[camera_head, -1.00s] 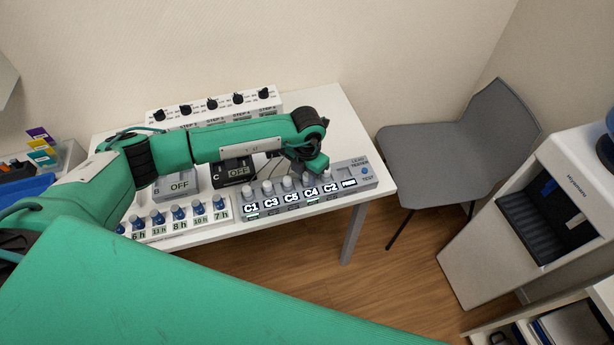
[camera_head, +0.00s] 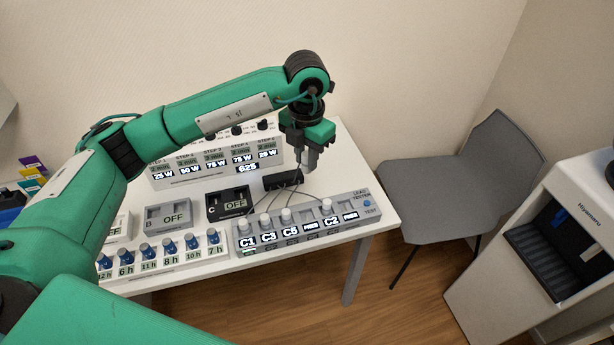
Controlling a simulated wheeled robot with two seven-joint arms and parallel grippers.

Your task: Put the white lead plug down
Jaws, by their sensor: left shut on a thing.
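My left gripper (camera_head: 309,164) hangs above the table behind the grey lead tester (camera_head: 352,205), pointing down. It is shut on a small pale thing, apparently a white lead plug, mostly hidden by the fingers. White plugs stand in the tester over the labels C1 (camera_head: 247,226), C3 (camera_head: 266,220), C5 (camera_head: 287,215) and C2 (camera_head: 327,206). The slot between C5 and C2 reads FREE and has no plug, as does the one at the right end. Thin dark leads run behind the tester. My right gripper is not in view.
A black box (camera_head: 283,180) lies just below and left of the gripper. Boxes B (camera_head: 168,216) and C (camera_head: 228,203) read OFF. The white table (camera_head: 345,165) is bare right of the gripper.

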